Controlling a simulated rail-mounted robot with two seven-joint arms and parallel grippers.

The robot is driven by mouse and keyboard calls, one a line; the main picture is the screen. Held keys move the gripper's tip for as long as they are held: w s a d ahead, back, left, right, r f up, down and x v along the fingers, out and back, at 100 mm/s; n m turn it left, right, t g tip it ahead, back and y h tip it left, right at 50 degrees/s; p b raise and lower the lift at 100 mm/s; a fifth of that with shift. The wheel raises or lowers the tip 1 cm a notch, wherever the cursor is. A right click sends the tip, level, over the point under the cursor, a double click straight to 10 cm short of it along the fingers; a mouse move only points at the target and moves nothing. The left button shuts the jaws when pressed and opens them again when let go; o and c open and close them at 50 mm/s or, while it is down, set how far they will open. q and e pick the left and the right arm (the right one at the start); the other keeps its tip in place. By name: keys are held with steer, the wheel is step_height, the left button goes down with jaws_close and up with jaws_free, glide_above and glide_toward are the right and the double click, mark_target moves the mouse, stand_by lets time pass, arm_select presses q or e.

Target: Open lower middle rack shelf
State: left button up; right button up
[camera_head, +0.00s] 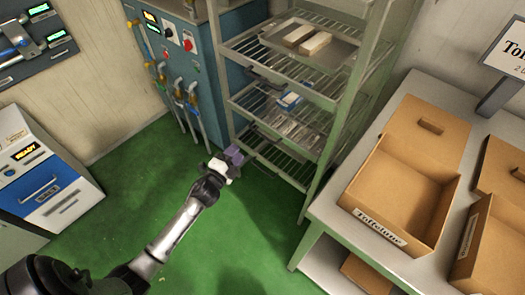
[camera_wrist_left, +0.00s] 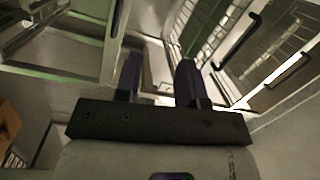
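The pale green metal rack (camera_head: 338,120) stands at the centre right of the head view, with several wire shelves. A middle wire shelf (camera_head: 240,97) carries a small blue and white box, and the shelf below it (camera_head: 255,128) carries clear flat packs. My left gripper (camera_head: 232,158) is in front of the rack's lower left side, apart from the shelves as far as I can tell. In the left wrist view its two dark fingers (camera_wrist_left: 158,82) are spread with nothing between them. That view also shows wire shelves with black handles (camera_wrist_left: 240,42) at the upper right. My right gripper is out of view.
A blue machine (camera_head: 180,70) with hoses and knobs stands left of the rack. A white table (camera_head: 330,208) with cardboard boxes (camera_head: 400,195) is close on the right. A white unit with a READY display (camera_head: 45,185) is at far left. The green floor (camera_head: 130,165) is clear.

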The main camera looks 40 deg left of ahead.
mark_target(263, 135)
arm_select(q)
step_height(263, 135, down, 8)
steer(key=w+a+m+t+h+b, duration=0.1)
steer(key=w+m+t+h+b, duration=0.2)
steer(key=b, duration=0.4)
steer(key=shift+m+g, duration=0.6)
steer(key=shift+m, duration=0.1)
steer(key=shift+w+d+r+b, duration=0.1)
steer(key=shift+w+r+b, duration=0.5)
steer(key=shift+w, duration=1.55)
steer(key=shift+w+a+r+b, duration=0.1)
steer(key=shift+w+r+b, duration=0.15)
steer(key=shift+w+b, duration=1.25)
steer(key=shift+w+d+r+b, duration=0.15)
steer(key=shift+w+r, duration=0.25)
steer(key=shift+w, duration=2.35)
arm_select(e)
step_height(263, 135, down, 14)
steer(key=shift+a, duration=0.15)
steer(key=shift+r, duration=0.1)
arm_select(q)
steer(key=c, duration=0.6)
jaws_close()
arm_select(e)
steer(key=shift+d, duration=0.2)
